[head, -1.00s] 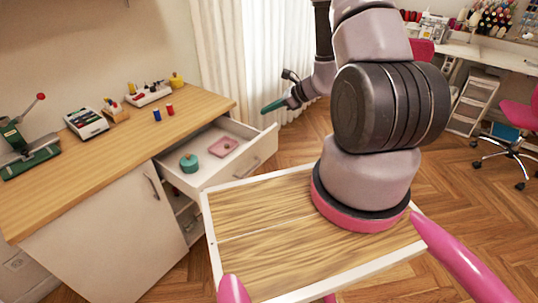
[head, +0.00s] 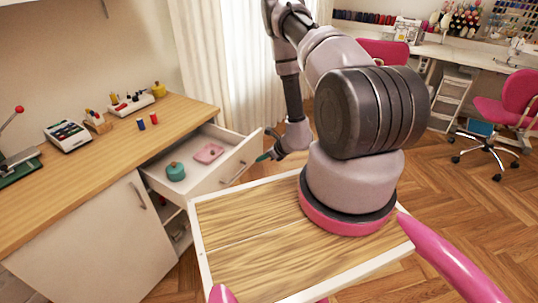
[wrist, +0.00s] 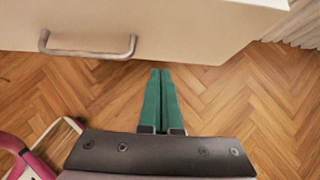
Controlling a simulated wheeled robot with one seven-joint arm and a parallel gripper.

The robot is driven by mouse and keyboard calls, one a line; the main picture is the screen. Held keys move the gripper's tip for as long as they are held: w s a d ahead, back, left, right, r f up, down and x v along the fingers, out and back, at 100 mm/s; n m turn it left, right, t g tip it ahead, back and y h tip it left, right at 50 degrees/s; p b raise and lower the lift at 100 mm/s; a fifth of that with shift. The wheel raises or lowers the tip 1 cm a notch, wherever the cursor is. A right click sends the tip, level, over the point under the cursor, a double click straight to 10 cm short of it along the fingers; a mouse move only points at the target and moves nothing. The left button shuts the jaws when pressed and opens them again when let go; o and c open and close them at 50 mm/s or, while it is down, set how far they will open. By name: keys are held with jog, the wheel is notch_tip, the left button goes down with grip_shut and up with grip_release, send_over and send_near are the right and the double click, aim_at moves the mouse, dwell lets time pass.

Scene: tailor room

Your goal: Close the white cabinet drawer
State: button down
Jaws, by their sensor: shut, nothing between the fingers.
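The white cabinet drawer (head: 213,181) is pulled out from under the wooden worktop, with a teal round box and a pink item inside. Its front and metal handle (wrist: 88,50) show at the top of the wrist view. My gripper (head: 264,157) is in front of the drawer front, near its right end. In the wrist view its green fingers (wrist: 161,72) are together with nothing between them, right of the handle. The fingertips appear close to the drawer front's lower edge; I cannot tell whether they touch it.
The worktop (head: 95,165) holds a calculator (head: 68,136), thread spools and a green press. A closed cabinet door (head: 105,240) is left of the drawer. My wood-topped base is close in front. A curtain (head: 230,70) hangs behind; open floor lies to the right.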

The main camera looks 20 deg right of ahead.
aim_at(247, 158)
jog(key=shift+w+a+f, duration=0.1)
jog(key=shift+w+a, duration=0.6)
jog(key=shift+w, duration=0.2)
jog(key=shift+w+a+f, duration=0.1)
jog(key=shift+w+a, duration=0.55)
jog(key=shift+w, duration=0.25)
jog(key=shift+w, duration=0.1)
jog(key=w+a, duration=0.5)
jog(key=w, duration=0.1)
jog(key=w+a, duration=0.5)
jog(key=w, duration=0.2)
jog(key=w+a, duration=0.5)
jog(key=w, duration=0.2)
jog(key=shift+w, duration=0.25)
jog(key=shift+w+a, duration=0.35)
jog(key=shift+w, duration=0.1)
jog(key=shift+w+r, duration=0.1)
